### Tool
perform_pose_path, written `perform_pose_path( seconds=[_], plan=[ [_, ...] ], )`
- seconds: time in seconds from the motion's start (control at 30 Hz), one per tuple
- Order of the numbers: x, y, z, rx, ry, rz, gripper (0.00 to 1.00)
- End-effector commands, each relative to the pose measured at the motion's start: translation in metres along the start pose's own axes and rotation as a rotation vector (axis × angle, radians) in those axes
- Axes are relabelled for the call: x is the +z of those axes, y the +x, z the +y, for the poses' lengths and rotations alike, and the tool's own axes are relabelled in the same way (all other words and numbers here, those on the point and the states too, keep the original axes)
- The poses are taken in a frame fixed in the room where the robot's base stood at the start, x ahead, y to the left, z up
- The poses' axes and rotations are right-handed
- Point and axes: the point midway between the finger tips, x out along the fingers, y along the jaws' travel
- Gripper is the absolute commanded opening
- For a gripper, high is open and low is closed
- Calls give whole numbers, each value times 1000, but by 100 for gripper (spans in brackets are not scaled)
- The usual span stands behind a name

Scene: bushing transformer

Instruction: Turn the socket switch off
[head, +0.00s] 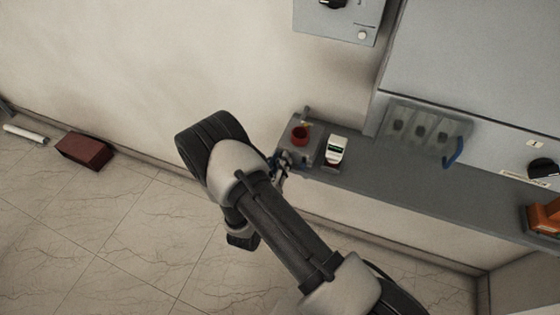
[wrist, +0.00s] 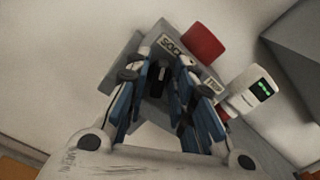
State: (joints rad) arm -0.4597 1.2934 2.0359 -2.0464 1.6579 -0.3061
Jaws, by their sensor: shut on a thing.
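The socket switch (wrist: 157,82) shows in the wrist view as a dark narrow lever on a grey box (wrist: 135,45) with a label starting "SOC". My gripper (wrist: 158,72) has its two fingers on either side of the lever and is shut on it. The fingers hide part of the lever and the box front. In the head view my gripper (head: 283,163) is at the front of the grey box (head: 312,152), at the left end of the shelf. The lever itself is too small to tell there.
A red round part (head: 299,134) sits on the box, close right of my fingers in the wrist view. A white device with a green display (head: 336,149) stands beside it. A grey cabinet (head: 480,70) and a blue handle (head: 453,152) are further right.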

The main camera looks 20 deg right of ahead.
Motion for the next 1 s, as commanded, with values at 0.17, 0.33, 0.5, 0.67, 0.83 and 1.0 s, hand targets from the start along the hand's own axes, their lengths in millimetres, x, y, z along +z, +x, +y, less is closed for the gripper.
perform_pose_path(
  seconds=[0.17,0.33,0.5,0.67,0.83,1.0],
  plan=[
    [0,0,0,1,-169,1,0],
    [0,0,1,1,-330,1,0],
    [-1,0,2,1,-492,2,0],
    [-1,0,2,1,-643,2,0],
    [-2,0,2,1,-795,3,0],
    [-3,0,3,1,-923,3,0]
  ],
)
